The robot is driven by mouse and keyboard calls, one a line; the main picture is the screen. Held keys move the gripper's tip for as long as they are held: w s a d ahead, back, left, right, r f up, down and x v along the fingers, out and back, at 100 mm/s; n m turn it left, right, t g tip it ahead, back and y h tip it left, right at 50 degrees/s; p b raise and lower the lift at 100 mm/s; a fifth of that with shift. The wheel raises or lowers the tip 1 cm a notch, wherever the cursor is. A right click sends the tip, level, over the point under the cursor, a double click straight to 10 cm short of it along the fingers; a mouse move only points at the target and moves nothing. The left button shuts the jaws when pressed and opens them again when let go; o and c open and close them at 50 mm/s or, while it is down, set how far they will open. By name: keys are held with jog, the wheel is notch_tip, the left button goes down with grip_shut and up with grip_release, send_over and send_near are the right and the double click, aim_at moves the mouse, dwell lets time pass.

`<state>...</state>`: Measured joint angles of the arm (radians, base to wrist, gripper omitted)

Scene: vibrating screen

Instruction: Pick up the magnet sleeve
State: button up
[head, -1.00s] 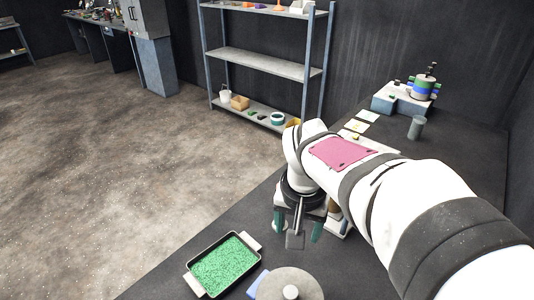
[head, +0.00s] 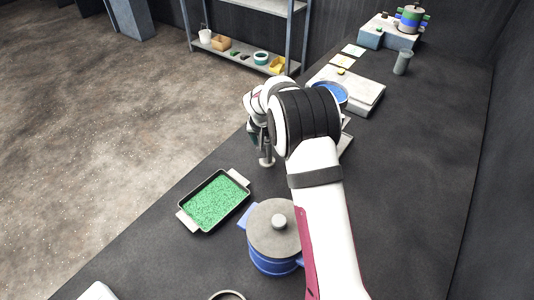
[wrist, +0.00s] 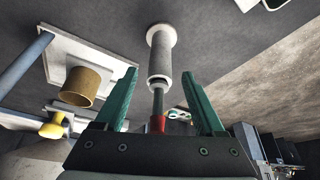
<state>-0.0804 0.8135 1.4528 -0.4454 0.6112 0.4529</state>
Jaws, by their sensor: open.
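The magnet sleeve appears to be the pale grey flanged cylinder (wrist: 160,55) in the wrist view. A thin dark rod with a red part shows at its near end. In the head view it stands upright on the dark bench (head: 267,158), partly hidden by my arm. My gripper (wrist: 158,74) is open. Its two green fingers lie either side of the sleeve's near end and rod in the wrist view, with gaps on both sides. Contact is not visible. In the head view my gripper (head: 259,136) is beside the sleeve's top, mostly covered by my wrist.
A tray of green granules (head: 215,202) and a blue pot with a grey lid (head: 272,230) stand nearer on the bench. A brass cup (wrist: 82,86) sits on a white plate (wrist: 62,50) beside the sleeve.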

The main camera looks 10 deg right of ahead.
jog(key=shift+w+f, duration=0.15)
jog(key=shift+f, duration=0.15)
grip_shut()
jog(key=shift+r, duration=0.1)
jog(key=shift+r, duration=0.55)
jog(key=r, duration=0.3)
jog(key=shift+d+r, duration=0.15)
jog(key=shift+d, duration=0.2)
jog(key=s+d+r, duration=0.6)
jog(key=d, duration=0.3)
jog(key=shift+d+r, duration=0.25)
jog(key=shift+r, duration=0.05)
